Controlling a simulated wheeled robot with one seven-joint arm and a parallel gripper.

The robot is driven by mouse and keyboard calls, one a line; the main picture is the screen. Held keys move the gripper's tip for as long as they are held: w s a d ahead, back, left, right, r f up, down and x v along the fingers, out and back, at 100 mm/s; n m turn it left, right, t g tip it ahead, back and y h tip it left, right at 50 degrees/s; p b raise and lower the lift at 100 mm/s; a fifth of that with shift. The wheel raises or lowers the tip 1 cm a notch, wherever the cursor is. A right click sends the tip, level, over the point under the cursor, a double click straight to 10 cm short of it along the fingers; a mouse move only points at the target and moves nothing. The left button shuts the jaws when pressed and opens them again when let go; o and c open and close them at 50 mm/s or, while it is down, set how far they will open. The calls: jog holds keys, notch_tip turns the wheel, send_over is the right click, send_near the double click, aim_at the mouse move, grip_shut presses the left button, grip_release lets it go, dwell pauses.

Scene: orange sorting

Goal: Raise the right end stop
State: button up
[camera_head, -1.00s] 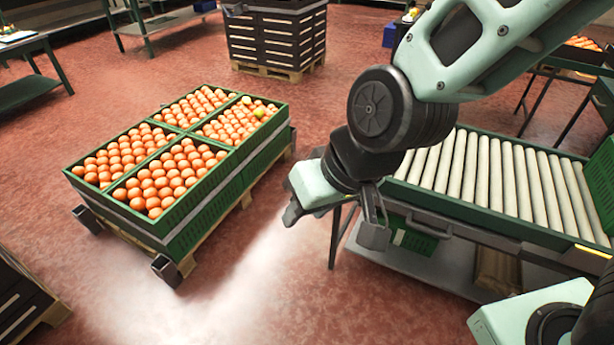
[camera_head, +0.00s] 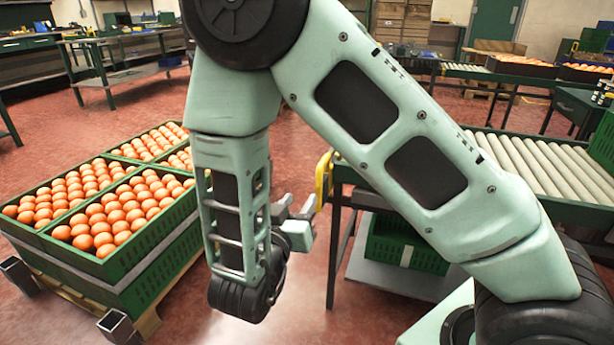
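A yellow upright piece (camera_head: 322,179), perhaps an end stop, stands at the left end of the roller conveyor (camera_head: 345,171). I cannot tell for certain that it is the right end stop. My gripper (camera_head: 297,209) is just left of and slightly below the yellow piece, close to it. Its two grey fingers look apart with nothing between them. I cannot tell whether a finger touches the yellow piece. My arm covers the middle of the conveyor and much of the view.
A green crate (camera_head: 400,250) sits on the shelf under the conveyor. Red floor is open between the pallet and the conveyor. Benches stand farther back.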

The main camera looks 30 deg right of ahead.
aim_at(322, 165)
jog(key=b+x, duration=0.3)
jog(key=x, duration=1.4)
jog(key=shift+w+d+r, duration=0.1)
jog(key=shift+d+r, duration=0.05)
grip_shut()
jog(key=shift+r, duration=0.1)
